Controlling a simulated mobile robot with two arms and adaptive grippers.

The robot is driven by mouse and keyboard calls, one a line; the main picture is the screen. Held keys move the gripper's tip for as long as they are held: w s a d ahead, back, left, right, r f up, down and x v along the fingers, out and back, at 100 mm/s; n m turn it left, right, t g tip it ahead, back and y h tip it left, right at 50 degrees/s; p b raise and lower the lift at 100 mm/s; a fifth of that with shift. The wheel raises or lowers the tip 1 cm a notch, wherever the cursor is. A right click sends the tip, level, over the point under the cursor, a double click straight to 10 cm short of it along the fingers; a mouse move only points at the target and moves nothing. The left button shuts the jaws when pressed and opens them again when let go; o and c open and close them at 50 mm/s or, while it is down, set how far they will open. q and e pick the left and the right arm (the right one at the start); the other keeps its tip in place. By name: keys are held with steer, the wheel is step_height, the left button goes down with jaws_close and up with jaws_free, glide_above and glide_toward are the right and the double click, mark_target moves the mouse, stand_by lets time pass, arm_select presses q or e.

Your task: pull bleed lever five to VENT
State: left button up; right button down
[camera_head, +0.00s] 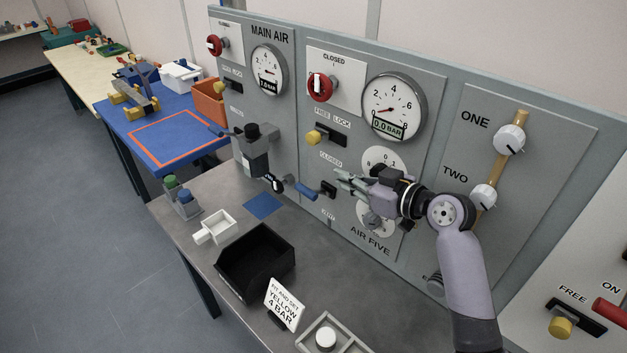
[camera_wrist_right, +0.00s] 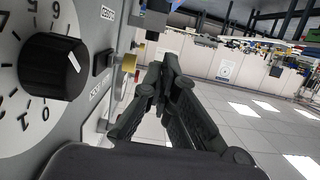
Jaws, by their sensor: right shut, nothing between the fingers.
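The bleed lever with a blue handle (camera_head: 301,190) sticks out from a black pivot (camera_head: 328,189) on the AIR FIVE panel, between the upper CLOSED label and the lower VENT label. Its handle points left in the head view, out from the panel. My right gripper (camera_head: 342,181) is shut and empty, just right of the pivot and close to the panel. In the right wrist view its fingertips (camera_wrist_right: 166,62) meet, with nothing between them. I cannot tell whether it touches the lever. My left gripper is not in view.
A gauge (camera_head: 393,107) reading 0.0 BAR, a red knob (camera_head: 320,87) and a yellow slider knob (camera_head: 314,137) sit above the lever. A black dial knob (camera_wrist_right: 54,67) fills the left of the wrist view. A black bin (camera_head: 254,262) stands on the bench below.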

mark_target(311, 194)
steer(key=p+x, duration=0.3)
steer(key=x, duration=0.6)
steer(key=shift+w+a, duration=0.25)
steer(key=shift+w, duration=0.05)
step_height(311, 194, down, 3)
steer(key=shift+w+f+p, duration=0.15)
steer(key=shift+f+p, duration=0.05)
steer(key=shift+p, duration=0.4)
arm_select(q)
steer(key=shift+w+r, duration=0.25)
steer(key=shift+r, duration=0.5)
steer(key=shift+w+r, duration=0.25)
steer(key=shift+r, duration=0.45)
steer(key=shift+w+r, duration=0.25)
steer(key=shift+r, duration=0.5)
arm_select(e)
steer(key=shift+f, duration=0.5)
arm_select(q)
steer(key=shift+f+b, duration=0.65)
arm_select(e)
steer(key=shift+s+a+f+n, duration=0.25)
steer(key=shift+f+n, duration=0.05)
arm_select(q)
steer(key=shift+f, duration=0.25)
arm_select(e)
steer(key=shift+s+a+f, duration=0.1)
